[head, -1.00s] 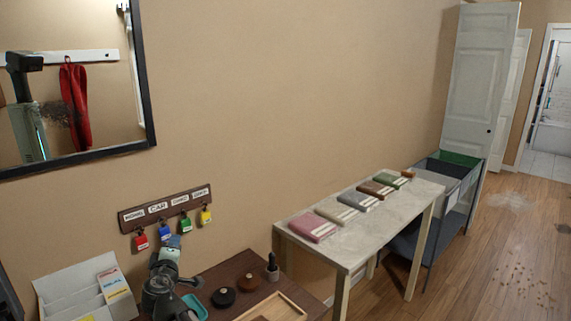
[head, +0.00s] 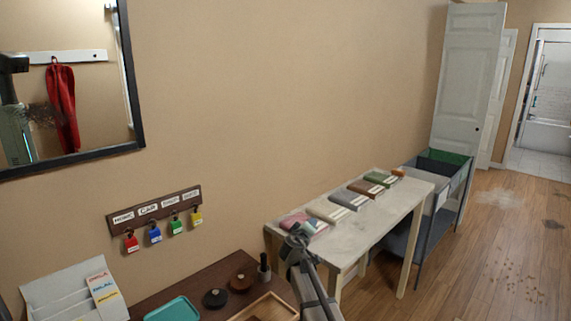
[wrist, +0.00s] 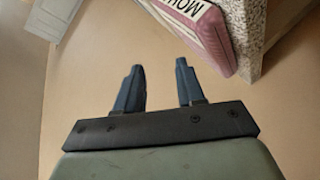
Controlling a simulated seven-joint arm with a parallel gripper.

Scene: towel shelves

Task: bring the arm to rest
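My gripper (head: 300,238) is in front of the near end of the light shelf top (head: 370,232), by the pink folded towel (head: 292,219). In the head view it covers part of that towel. In the wrist view my gripper (wrist: 160,68) shows two dark blue fingers standing apart with nothing between them. The pink towel (wrist: 208,30) with its white label lies up and to the right of the fingers there, apart from them, on the edge of the speckled top (wrist: 262,30).
More labelled folded towels, such as a grey one (head: 351,199), line the shelf top. A dark desk (head: 185,283) at lower left holds a teal tray (head: 173,310), two round lidded things and a wooden tray (head: 265,308). A key rack (head: 155,210) hangs above. Bins (head: 440,165) stand beyond.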

